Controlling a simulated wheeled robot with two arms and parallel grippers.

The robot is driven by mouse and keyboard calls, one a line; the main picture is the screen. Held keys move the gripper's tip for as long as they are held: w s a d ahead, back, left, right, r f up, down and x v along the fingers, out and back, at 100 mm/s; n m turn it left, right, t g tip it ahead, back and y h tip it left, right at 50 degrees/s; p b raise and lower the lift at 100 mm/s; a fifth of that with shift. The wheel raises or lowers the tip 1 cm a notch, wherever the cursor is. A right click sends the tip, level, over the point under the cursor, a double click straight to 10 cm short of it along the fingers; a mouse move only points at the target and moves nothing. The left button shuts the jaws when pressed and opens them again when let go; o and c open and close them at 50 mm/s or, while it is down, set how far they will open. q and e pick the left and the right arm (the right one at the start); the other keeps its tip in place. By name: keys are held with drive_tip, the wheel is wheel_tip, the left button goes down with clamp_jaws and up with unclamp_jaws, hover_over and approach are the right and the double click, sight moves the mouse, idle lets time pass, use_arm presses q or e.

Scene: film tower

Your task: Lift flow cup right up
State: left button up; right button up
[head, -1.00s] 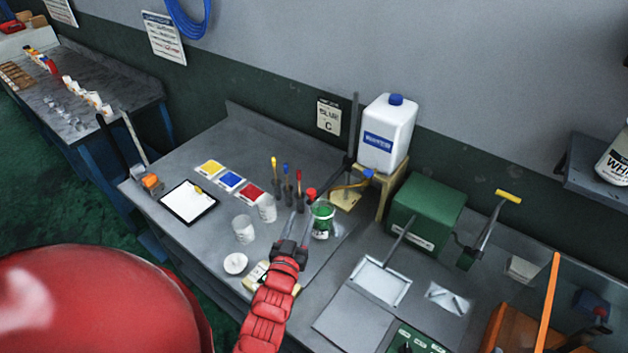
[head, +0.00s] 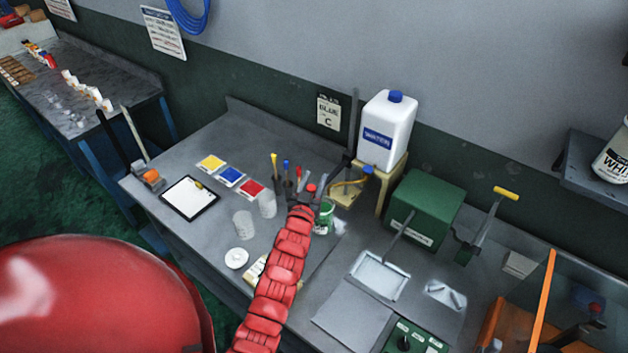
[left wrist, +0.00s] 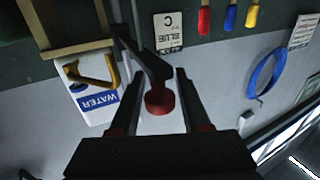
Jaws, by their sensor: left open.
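My left gripper (head: 303,205) is open at the bench, close to a red knob (head: 310,188). In the left wrist view the red knob (left wrist: 160,101) sits at the end of a dark bar (left wrist: 146,58), between the two spread fingers; I cannot tell whether they touch it. In the head view a dark upright rod (head: 353,125) stands behind. A cup with green contents (head: 325,214) stands just right of my gripper, partly hidden by it. I cannot clearly make out a separate flow cup. My right gripper is not in view.
A white water jug (head: 387,130) on a wooden stand (head: 391,180) is behind right. A green machine (head: 427,208) stands to the right. Coloured-handled tools (head: 286,176) and pale cups (head: 267,205) are close on the left. A clipboard (head: 190,198) lies further left.

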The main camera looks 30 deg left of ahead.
use_arm(q)
clamp_jaws()
idle(1.4)
